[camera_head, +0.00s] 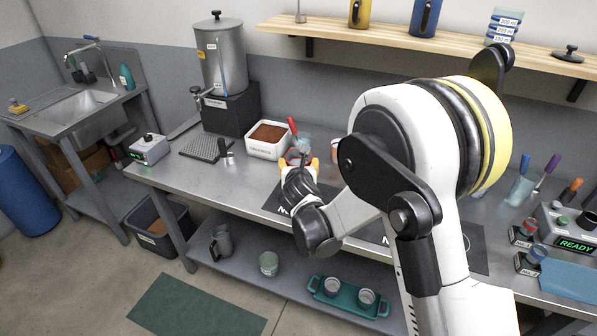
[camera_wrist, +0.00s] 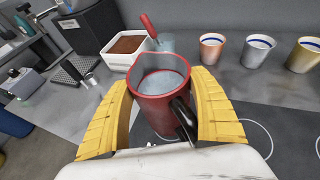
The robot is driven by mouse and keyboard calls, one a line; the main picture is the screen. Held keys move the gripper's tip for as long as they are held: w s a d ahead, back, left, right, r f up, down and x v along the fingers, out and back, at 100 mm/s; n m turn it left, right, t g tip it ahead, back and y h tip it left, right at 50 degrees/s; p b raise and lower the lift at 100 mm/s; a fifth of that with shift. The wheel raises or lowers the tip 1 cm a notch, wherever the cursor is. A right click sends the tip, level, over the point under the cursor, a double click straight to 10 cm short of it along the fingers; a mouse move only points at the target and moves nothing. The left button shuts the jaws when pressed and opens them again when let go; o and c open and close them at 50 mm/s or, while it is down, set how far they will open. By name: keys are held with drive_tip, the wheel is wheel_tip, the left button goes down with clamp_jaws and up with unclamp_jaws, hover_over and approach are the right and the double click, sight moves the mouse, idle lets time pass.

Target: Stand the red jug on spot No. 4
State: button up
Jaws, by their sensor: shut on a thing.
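The red jug (camera_wrist: 160,95) has a black handle on its near right side and greyish contents or a grey inside. My gripper (camera_wrist: 165,110) is shut on it, with a yellow finger on each side, and the jug looks upright. In the head view my gripper (camera_head: 300,165) is over the left part of the bench, and the jug is mostly hidden by it. I cannot tell whether the jug touches the bench. Dark mats with white markings (camera_head: 272,206) lie under my arm; a white circle (camera_wrist: 258,138) shows right of the jug. No number 4 is readable.
Behind the jug stand a white tub of brown grounds (camera_wrist: 122,47) and copper (camera_wrist: 212,47), silver (camera_wrist: 257,50) and gold (camera_wrist: 305,54) cups. A steel urn (camera_head: 222,60) stands at the back left. My arm hides much of the bench's middle.

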drive_tip(key=shift+w+f, duration=0.35)
drive_tip(key=shift+w, duration=0.2)
drive_tip(key=shift+f+b, duration=1)
drive_tip(key=shift+f, duration=0.95)
drive_tip(key=shift+f, duration=0.15)
drive_tip(key=o, duration=1.4)
